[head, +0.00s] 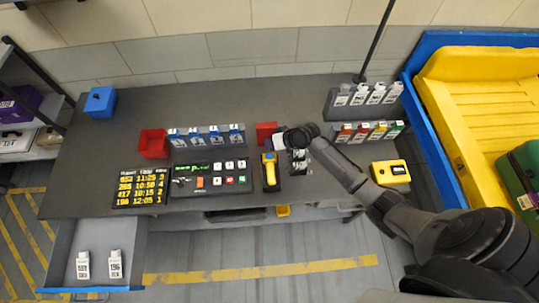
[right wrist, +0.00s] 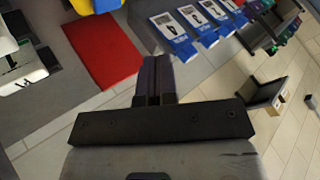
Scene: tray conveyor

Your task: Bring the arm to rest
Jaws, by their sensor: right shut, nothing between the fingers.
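My right arm reaches in from the lower right of the head view over the dark desk (head: 240,100). A red surface (right wrist: 103,45) lies past the fingers to the left, and blue labelled cards (right wrist: 175,35) stand to the right. My left gripper is not in view.
A yellow handheld device (head: 270,172) and a black control panel (head: 210,180) lie near the gripper. A yellow box (head: 391,173) sits by the forearm. Racks of tags (head: 367,95) stand behind. A yellow tray (head: 480,75) is at right. An open drawer (head: 98,235) juts out front left.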

